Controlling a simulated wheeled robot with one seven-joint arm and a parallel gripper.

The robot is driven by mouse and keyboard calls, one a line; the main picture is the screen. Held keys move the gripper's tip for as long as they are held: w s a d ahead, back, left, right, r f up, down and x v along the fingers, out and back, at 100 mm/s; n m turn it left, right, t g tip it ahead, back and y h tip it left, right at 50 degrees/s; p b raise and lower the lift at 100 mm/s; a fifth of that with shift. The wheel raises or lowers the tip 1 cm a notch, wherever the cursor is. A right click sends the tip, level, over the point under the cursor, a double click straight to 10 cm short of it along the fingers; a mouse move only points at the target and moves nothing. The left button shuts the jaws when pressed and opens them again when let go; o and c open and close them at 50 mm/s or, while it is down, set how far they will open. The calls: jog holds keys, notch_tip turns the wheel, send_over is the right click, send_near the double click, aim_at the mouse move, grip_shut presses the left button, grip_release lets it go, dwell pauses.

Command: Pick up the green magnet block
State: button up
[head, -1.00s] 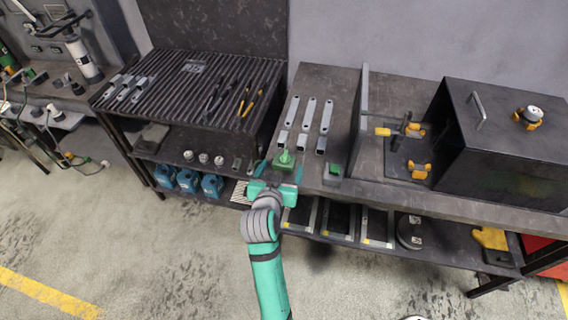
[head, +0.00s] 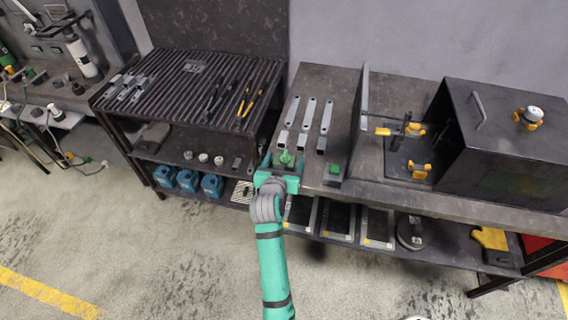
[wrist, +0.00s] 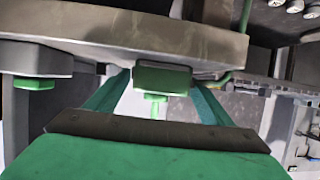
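The green magnet block (head: 286,161), with a green knob on top, sits at the front left corner of the dark bench. In the wrist view the green block (wrist: 162,78) appears straight ahead, between the fingers, with its knob below it in the picture. My gripper (head: 283,166) is open, with one teal finger on each side of the block. In the wrist view the fingertips (wrist: 160,80) are close to the block's sides; narrow gaps seem to remain, and contact cannot be made out.
A dark block with a green top (head: 334,171) stands to the right on the bench edge. Several grey brackets (head: 308,115) lie behind. An upright plate (head: 360,110) and a black box (head: 500,140) stand further right. A slatted table (head: 190,85) is at left.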

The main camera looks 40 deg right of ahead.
jog(key=c, duration=1)
jog(key=shift+r, duration=0.1)
jog(key=c, duration=0.5)
jog(key=shift+o, duration=0.2)
jog(key=shift+r, duration=0.1)
